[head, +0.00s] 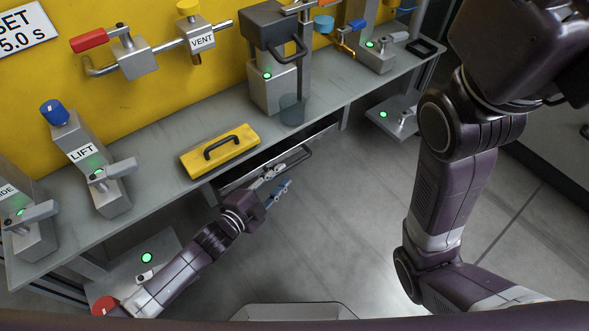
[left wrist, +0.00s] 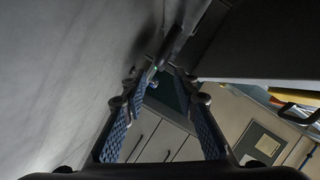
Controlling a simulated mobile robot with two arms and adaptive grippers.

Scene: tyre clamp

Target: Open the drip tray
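The drip tray (head: 322,133) appears as a dark front with a metallic edge under the front of the grey bench. Its dark bar handle (head: 297,158) sticks out toward the floor side. My left gripper (head: 279,178) is just in front of the handle, its two fingers apart. In the left wrist view the blue-padded fingers (left wrist: 162,88) are spread, and a dark bar (left wrist: 172,45) shows beyond and between their tips. I cannot tell whether they touch it. My right arm shows at the right, but its gripper is out of the picture.
A yellow cover with a black handle (head: 219,151) lies on the bench (head: 155,160). Levers, including the LIFT unit (head: 90,165), stand on the left, and a grey dispenser with a clear cup (head: 291,110) stands behind the tray. The floor (head: 350,205) in front is clear.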

